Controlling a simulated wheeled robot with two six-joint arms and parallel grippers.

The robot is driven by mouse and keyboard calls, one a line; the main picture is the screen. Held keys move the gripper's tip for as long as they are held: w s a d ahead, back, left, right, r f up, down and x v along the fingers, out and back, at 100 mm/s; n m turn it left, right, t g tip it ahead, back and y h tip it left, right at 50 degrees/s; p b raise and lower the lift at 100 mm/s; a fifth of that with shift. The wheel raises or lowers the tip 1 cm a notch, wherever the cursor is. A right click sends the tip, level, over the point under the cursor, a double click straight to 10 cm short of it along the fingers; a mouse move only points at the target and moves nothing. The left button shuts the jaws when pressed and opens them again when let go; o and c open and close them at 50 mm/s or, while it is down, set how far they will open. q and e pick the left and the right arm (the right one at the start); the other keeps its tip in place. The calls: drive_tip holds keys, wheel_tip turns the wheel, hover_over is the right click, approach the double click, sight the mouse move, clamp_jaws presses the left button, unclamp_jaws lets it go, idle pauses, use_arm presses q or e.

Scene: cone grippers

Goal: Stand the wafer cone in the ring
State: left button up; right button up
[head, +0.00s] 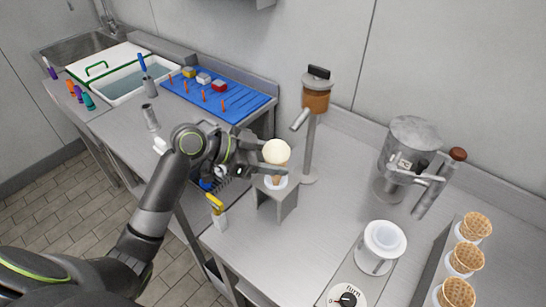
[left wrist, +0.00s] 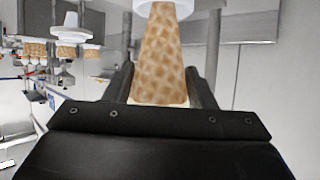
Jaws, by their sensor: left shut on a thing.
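The wafer cone (head: 277,179), topped with a pale round scoop (head: 277,151), is upright in my left gripper (head: 272,171). The fingers are shut on the wafer below the scoop. The white ring (head: 268,186) sits on top of a grey stand directly under the cone. In the left wrist view the wafer (left wrist: 162,55) is between the two fingers (left wrist: 161,88), and its narrow end meets the white ring (left wrist: 178,10) at the top edge. How deep the tip sits in the ring is hidden. My right gripper is not in view.
A dispenser on a post (head: 313,130) stands just behind the ring's stand.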

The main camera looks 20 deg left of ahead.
use_arm(q)
drive_tip(key=shift+f+b, duration=1.35)
drive_tip(key=shift+f, duration=0.35)
drive_tip(key=o, duration=0.8)
drive_tip(key=shift+a+r, duration=0.1)
drive_tip(key=shift+s+a+r, duration=0.2)
drive_tip(key=shift+s+a, duration=0.1)
drive_tip(key=shift+a, duration=0.2)
drive_tip(key=shift+r+b+v, duration=0.2)
drive_tip(key=shift+b+v, duration=0.6)
drive_tip(key=shift+v, duration=7.2)
drive_tip(key=shift+d, duration=0.1)
